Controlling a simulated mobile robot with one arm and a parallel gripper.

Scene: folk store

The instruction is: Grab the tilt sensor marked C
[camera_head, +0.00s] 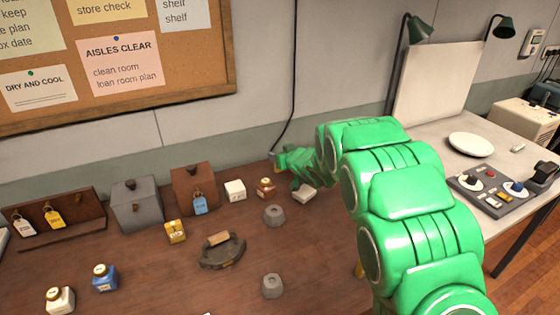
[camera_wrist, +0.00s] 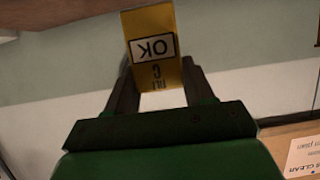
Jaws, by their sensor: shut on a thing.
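In the wrist view, a yellow block, the tilt sensor marked C (camera_wrist: 152,35), has a white "OK" label and dark lettering with a C, all upside down in the picture. My gripper (camera_wrist: 156,78) is shut on it, with one dark finger on each side of its lower end. The sensor sticks out beyond the fingertips, with the wall behind it. In the head view my green arm reaches across the table toward the wall. The fingers and the held sensor cannot be made out there.
The wooden table holds a yellow block (camera_head: 176,231), a dark tray (camera_head: 222,252), a grey box (camera_head: 136,205), a brown box (camera_head: 194,188), a blue jar (camera_head: 104,278) and a white jar (camera_head: 60,299). A side table (camera_head: 420,137) with a plate (camera_head: 470,145) stands at right.

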